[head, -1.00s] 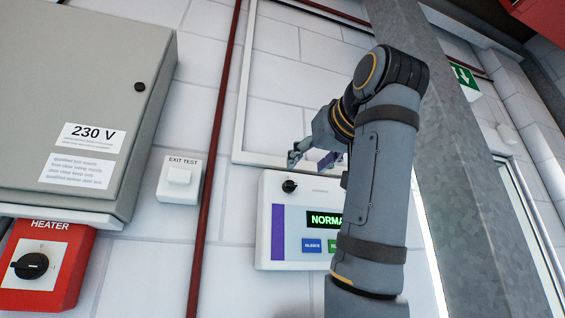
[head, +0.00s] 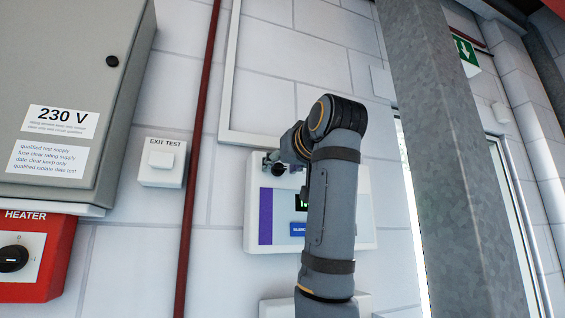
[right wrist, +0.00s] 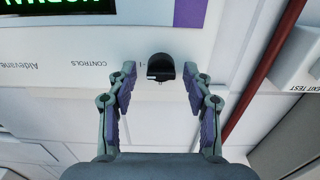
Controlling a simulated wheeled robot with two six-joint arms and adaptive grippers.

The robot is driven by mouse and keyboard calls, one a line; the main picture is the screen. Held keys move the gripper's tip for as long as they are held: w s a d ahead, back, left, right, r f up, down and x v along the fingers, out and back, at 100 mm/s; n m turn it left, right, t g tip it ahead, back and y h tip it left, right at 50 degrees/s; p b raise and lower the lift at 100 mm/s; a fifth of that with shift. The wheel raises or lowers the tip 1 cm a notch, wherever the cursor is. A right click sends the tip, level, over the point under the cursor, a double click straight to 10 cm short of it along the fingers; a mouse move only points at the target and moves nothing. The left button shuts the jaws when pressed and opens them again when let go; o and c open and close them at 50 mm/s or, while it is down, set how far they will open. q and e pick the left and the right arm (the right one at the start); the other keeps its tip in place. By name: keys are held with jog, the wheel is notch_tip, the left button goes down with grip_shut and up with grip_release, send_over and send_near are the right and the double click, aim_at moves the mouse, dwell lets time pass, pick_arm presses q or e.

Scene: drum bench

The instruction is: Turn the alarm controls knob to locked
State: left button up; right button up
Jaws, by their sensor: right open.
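The alarm controls panel (head: 366,215) is a white box with a purple strip on the wall, partly hidden by my right arm. Its black knob (head: 279,169) is at the panel's upper left, partly covered by the gripper. In the right wrist view, where the panel shows upside down, the knob (right wrist: 160,67) lies beyond and between the fingertips. The printed word CONTROLS (right wrist: 90,63) is beside it. My right gripper (head: 273,163) is open, one finger on each side of the knob, with gaps visible. Whether it touches the knob cannot be told. My left gripper is not in view.
Left of the panel are a dark red pipe (head: 198,150), the EXIT TEST box (head: 161,163), the grey 230 V cabinet (head: 70,75) and the red HEATER switch box (head: 50,275). A galvanised column (head: 440,150) stands to the right.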

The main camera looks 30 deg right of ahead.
grip_shut()
jog(key=shift+n, duration=0.3)
jog(key=n+b, duration=0.1)
jog(key=n, duration=0.2)
jog(key=shift+a+f+n, duration=0.1)
jog(key=shift+n, duration=0.2)
jog(key=n+b, duration=0.1)
jog(key=n, duration=0.3)
jog(key=shift+n, duration=0.3)
jog(key=n+b, duration=0.1)
jog(key=n, duration=0.3)
jog(key=shift+w+f+n, duration=0.1)
jog(key=shift+n, duration=0.2)
jog(key=n, duration=0.4)
jog(key=shift+a+n+b, duration=0.1)
jog(key=shift+n+b, duration=0.2)
grip_release()
